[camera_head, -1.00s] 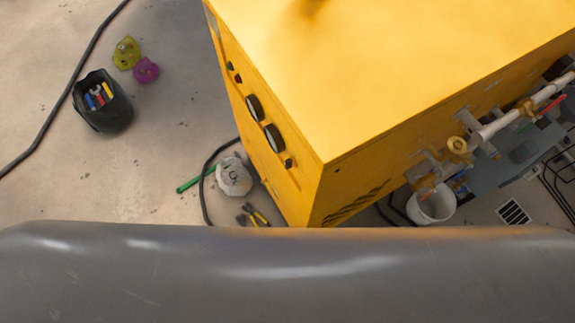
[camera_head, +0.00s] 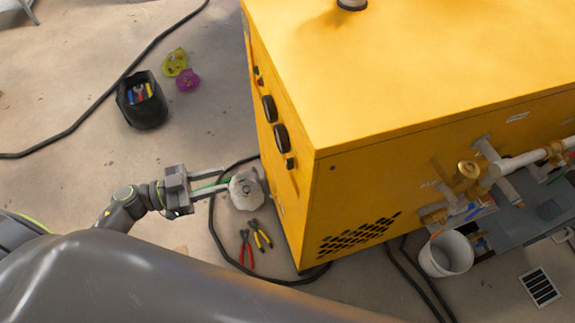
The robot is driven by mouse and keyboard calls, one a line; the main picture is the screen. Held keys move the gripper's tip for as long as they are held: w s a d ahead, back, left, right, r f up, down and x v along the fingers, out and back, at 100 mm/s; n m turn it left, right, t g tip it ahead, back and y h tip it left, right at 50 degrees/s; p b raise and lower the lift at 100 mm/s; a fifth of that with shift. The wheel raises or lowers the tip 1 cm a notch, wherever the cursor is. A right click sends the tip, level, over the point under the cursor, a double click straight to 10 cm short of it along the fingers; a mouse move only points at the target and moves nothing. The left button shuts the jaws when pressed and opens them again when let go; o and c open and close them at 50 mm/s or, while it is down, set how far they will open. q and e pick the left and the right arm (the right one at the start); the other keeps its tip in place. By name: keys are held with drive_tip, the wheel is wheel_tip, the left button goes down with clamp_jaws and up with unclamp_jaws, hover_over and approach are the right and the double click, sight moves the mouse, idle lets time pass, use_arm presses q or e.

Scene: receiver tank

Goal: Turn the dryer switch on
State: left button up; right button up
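The dryer appears to be the large yellow cabinet (camera_head: 400,70). Its left face carries two dark round gauges, an upper one (camera_head: 269,108) and a lower one (camera_head: 281,138). A small dark control (camera_head: 290,163) sits below the gauges, and a small red-and-green control (camera_head: 258,76) sits above them. Which one is the switch, and its position, I cannot tell. My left gripper (camera_head: 226,178) comes in from the left, its two fingers apart and pointing toward that face. It is left of the cabinet, apart from the controls. My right gripper is not in view.
A whitish lump (camera_head: 246,190) shows beyond my fingertips. Red pliers (camera_head: 246,250) and yellow pliers (camera_head: 261,234) lie on the floor. A black tool bucket (camera_head: 142,105) stands upper left. Pipes and a white bucket (camera_head: 445,254) are at right.

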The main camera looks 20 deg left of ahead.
sight(290, 164)
use_arm(q)
drive_tip(key=p+x, duration=0.3)
drive_tip(key=x, duration=1.3)
drive_tip(key=shift+w+d, duration=0.25)
drive_tip(key=shift+w, duration=0.1)
drive_tip(key=shift+c, duration=0.2)
clamp_jaws()
